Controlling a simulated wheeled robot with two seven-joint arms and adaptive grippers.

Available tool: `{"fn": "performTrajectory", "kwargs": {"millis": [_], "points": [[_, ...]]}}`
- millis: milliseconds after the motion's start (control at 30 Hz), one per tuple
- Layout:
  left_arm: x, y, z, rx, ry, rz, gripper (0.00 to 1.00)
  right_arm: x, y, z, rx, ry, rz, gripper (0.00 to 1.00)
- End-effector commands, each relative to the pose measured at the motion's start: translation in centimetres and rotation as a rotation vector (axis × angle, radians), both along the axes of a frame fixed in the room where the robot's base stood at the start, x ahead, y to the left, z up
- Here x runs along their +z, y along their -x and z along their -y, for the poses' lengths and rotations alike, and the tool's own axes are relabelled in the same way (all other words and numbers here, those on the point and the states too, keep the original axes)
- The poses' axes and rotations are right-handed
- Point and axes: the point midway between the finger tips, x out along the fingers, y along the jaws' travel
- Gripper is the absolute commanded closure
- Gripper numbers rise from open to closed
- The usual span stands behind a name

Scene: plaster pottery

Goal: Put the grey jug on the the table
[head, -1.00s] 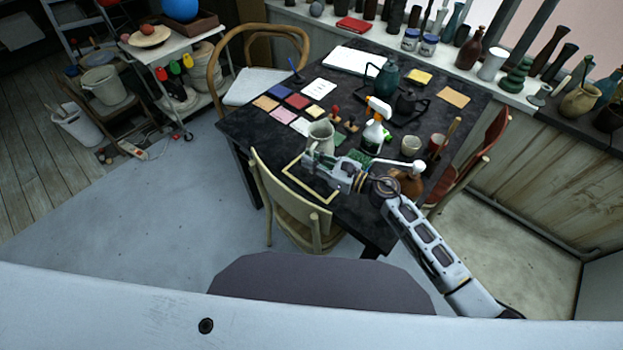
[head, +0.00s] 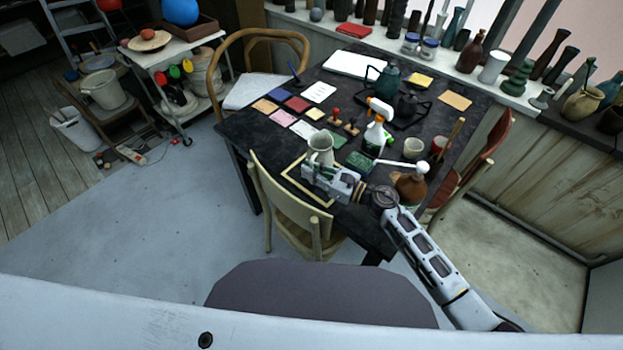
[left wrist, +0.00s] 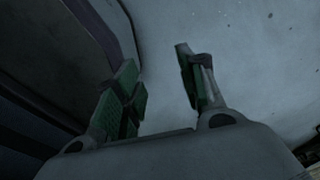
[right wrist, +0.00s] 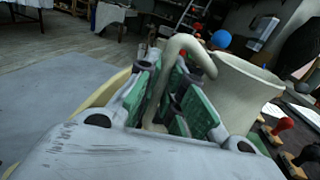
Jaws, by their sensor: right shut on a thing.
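The grey jug (head: 321,146) is at the near side of the dark table (head: 262,126), by the light wooden frame. My right gripper (head: 312,172) is beside it on the near side. In the right wrist view the green-padded fingers (right wrist: 168,72) are shut on the curved handle of the jug (right wrist: 248,92), which looks about upright. The fingers partly hide the handle. I cannot tell whether the jug's base touches the table. My left gripper (left wrist: 158,78) is open and empty over the floor, seen only in the left wrist view.
A brown jug (head: 411,188) stands near my right forearm. A light wooden chair (head: 290,210) is at the near edge.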

Motion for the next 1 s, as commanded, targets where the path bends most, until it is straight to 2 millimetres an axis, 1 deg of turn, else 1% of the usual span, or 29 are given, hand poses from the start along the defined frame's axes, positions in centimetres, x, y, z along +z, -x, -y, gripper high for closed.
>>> {"fn": "performTrajectory", "kwargs": {"millis": [100, 267, 500, 667, 767, 900, 1000], "points": [[-0.2, 0.6, 0.3, 0.001, 0.004, -0.006, 0.6, -0.1, 0.0, 0.0, 0.0, -0.002, 0.003, 1.0], [-1.0, 1.3, 0.5, 0.001, 0.005, -0.013, 0.6, -1.0, 0.0, 0.0, 0.0, -0.002, 0.003, 1.0], [-2.2, 1.5, 1.6, -0.001, 0.018, -0.012, 0.6, -2.8, -0.1, 0.0, 0.0, -0.002, 0.002, 1.0], [-2.8, 1.3, 1.8, -0.001, 0.018, -0.013, 0.6, -3.6, -0.1, 0.0, 0.0, -0.002, 0.003, 1.0], [-2.8, 0.7, 0.7, 0.004, 0.007, -0.008, 0.6, -3.7, -0.1, 0.0, 0.0, -0.002, 0.003, 1.0], [-2.4, -0.8, -2.6, 0.003, -0.028, 0.008, 0.6, -3.7, 0.0, 0.0, 0.0, -0.001, 0.004, 1.0], [-2.2, -1.5, -3.7, 0.0, -0.04, 0.016, 0.6, -3.7, 0.0, 0.0, 0.0, -0.001, 0.004, 1.0]]}}
